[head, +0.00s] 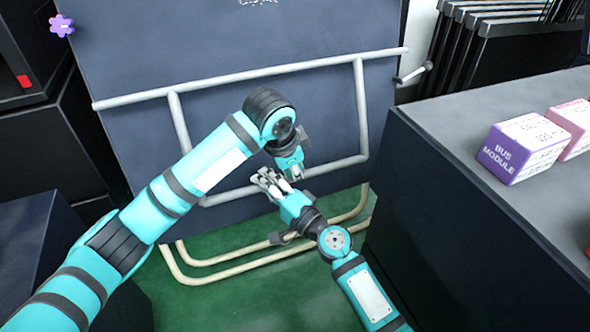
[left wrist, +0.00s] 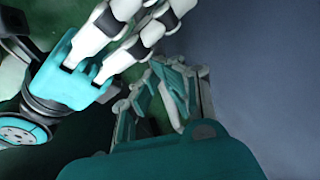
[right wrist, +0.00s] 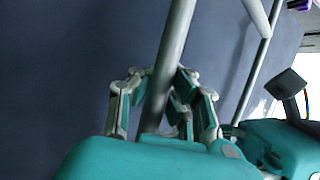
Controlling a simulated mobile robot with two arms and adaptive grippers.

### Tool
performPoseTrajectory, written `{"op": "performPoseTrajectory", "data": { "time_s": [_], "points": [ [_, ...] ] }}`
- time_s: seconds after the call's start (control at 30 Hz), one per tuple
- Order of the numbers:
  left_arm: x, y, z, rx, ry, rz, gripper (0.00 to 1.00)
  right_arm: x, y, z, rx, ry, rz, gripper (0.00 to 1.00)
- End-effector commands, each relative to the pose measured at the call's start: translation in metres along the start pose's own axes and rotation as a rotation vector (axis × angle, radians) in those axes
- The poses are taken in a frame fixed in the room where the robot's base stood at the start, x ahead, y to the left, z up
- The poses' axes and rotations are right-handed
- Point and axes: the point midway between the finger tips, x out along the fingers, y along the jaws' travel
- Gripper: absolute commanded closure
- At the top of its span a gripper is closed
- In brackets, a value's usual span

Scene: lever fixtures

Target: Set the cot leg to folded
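The cot leg (head: 362,110) is a pale U-shaped tube frame in front of a dark blue panel (head: 300,35). Its long top bar (head: 225,80) runs across the panel and its lower bar (head: 330,168) hangs below. My right gripper (head: 267,180) is at the middle of the lower bar. In the right wrist view the leg's tube (right wrist: 172,45) runs between its fingers, which close around it. My left gripper (head: 290,165) is just above and behind the right one, partly hidden. In the left wrist view (left wrist: 182,65) no tube shows between its fingers; their opening is unclear.
Cream tubes (head: 270,250) bend out low over the green floor (head: 270,295). A grey-topped counter (head: 470,120) stands close on the right with a purple box (head: 522,148). Dark cabinets (head: 40,150) are on the left. My two arms are close together at the middle.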

Motion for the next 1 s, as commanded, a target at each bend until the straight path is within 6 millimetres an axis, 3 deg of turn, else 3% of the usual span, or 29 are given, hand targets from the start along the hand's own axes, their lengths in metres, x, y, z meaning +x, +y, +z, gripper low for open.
{"op": "performPoseTrajectory", "data": {
  "time_s": [0.03,0.07,0.4,0.77,1.0],
  "points": [
    [0.004,0.0,0.004,-0.004,-0.011,0.002,1.0,-0.005,0.013,-0.001,-0.004,0.002,0.023,1.0],
    [0.004,0.0,0.004,-0.004,-0.011,0.003,1.0,-0.005,0.013,-0.001,-0.004,0.002,0.023,1.0],
    [0.005,0.002,0.005,-0.004,-0.014,0.008,1.0,-0.003,0.01,-0.001,0.0,0.001,0.017,0.58],
    [-0.001,0.001,0.003,-0.003,-0.014,0.01,1.0,-0.006,0.001,0.002,0.003,0.0,0.01,0.58],
    [-0.035,-0.009,-0.009,-0.002,-0.01,0.006,1.0,-0.035,-0.025,0.014,0.004,0.001,0.011,0.58]
  ]
}}
